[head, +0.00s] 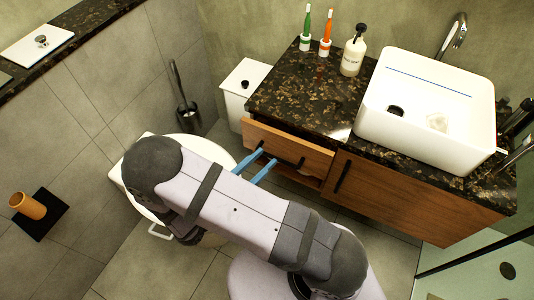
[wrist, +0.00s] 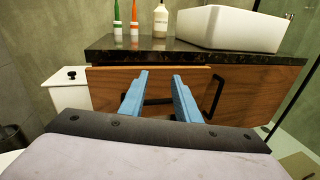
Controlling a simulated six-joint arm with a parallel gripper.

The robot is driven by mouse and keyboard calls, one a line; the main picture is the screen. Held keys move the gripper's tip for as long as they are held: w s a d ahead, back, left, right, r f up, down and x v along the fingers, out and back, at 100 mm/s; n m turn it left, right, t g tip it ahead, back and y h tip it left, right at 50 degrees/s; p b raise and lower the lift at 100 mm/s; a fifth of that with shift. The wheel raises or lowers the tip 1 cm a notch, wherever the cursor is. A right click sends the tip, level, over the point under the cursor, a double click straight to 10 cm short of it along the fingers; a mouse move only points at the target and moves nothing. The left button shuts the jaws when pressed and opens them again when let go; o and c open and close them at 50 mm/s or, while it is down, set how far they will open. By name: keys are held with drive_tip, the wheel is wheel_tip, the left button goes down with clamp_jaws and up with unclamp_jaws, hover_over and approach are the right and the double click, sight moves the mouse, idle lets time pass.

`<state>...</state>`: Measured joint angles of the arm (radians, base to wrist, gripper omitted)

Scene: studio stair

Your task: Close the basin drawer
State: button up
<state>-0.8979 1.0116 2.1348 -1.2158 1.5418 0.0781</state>
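The basin drawer (head: 312,154) has a wooden front and a black bar handle, and sits under the dark stone counter. In the head view its front stands out a little from the cabinet, partly open. The drawer front (wrist: 108,84) also shows in the wrist view, with the handle (wrist: 158,101) between and behind the fingers. My gripper (head: 269,157) has two blue fingers, apart and pointing at the drawer front. In the wrist view my gripper (wrist: 160,76) is open with nothing held. I cannot tell whether the fingertips touch the front or handle.
A white basin (head: 425,105) stands on the counter (head: 290,95). A soap bottle (head: 353,52), a green toothbrush (head: 306,28) and an orange toothbrush (head: 325,35) stand at its back left. A cabinet door (head: 390,195) adjoins the drawer. A white bin (head: 240,92) stands left.

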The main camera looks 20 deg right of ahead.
drive_tip(key=w+d+r+m+g+h, duration=0.1)
drive_tip(key=w+d+r+m+g, duration=0.1)
drive_tip(key=d+r+m+g, duration=0.7)
drive_tip(key=s+d+r+m+g+p, duration=0.1)
drive_tip(key=s+d+r+m+g, duration=0.2)
drive_tip(key=d, duration=0.4)
drive_tip(key=m+t+y, duration=0.3)
drive_tip(key=t+y, duration=0.2)
drive_tip(key=y, duration=0.9)
approach(272, 156)
drive_tip(key=shift+w+d+n+p, duration=0.2)
drive_tip(key=shift+n+p, duration=0.1)
drive_tip(key=shift+p, duration=0.1)
drive_tip(key=shift+f, duration=0.15)
drive_tip(key=shift+b+x, duration=0.7)
drive_tip(key=shift+x, duration=2.85)
